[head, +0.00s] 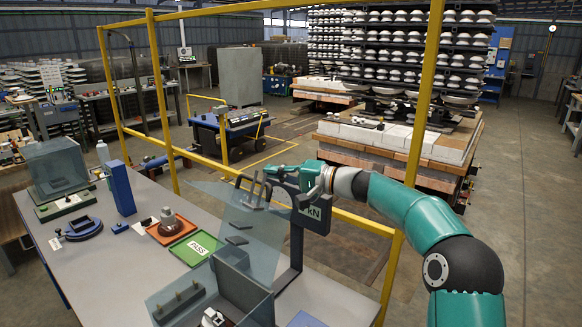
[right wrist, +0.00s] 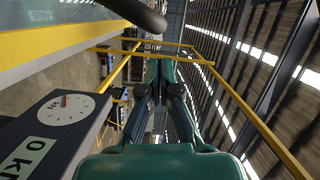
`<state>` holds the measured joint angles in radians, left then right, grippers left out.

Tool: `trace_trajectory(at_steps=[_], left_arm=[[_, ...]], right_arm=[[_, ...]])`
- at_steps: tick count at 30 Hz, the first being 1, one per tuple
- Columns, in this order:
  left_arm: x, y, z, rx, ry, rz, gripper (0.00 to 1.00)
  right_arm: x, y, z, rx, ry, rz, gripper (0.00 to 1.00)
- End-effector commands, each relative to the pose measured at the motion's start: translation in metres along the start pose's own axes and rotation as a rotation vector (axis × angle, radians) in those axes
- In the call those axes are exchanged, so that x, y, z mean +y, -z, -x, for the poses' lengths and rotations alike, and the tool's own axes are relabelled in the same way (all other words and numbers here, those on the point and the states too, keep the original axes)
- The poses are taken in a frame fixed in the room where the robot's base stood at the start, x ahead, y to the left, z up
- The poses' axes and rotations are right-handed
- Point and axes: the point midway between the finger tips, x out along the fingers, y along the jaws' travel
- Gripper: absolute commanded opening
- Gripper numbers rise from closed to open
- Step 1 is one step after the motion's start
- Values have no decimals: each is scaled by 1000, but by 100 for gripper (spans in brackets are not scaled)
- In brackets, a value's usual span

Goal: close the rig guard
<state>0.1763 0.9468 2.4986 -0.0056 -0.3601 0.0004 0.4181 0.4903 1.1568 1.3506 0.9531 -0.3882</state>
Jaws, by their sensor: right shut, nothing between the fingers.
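The rig guard (head: 262,226) is a clear, tilted panel standing raised above the grey open-topped rig box (head: 246,292) at the bench's front right. A dark bar near its upper edge looks like its handle (head: 254,192). My right gripper (head: 270,171) is shut and empty, close to that bar at the panel's top; I cannot tell if they touch. In the right wrist view the shut fingers (right wrist: 160,72) point away from the camera, and a dark round bar (right wrist: 138,14) crosses the top. My left gripper is not in view.
A kN display post (head: 314,212) stands beside the guard; its dial (right wrist: 62,109) shows in the right wrist view. Yellow frame posts (head: 421,120) surround the bench (head: 125,262).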

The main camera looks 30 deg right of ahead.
Motion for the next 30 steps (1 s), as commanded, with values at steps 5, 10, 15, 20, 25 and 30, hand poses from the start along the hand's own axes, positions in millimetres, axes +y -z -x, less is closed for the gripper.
trace_trajectory(at_steps=[5,10,15,20,25,30], left_arm=[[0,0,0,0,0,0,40],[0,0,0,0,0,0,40],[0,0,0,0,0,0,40],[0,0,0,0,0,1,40],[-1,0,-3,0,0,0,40],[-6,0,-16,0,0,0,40]], right_arm=[[0,-17,-4,-2,0,-1,0],[1,-23,-6,0,-1,-1,0],[1,-24,-6,0,-1,0,0],[2,-22,-5,-2,0,-1,0],[1,-26,-6,0,-3,10,0],[-2,-37,-9,-3,-13,53,0]])
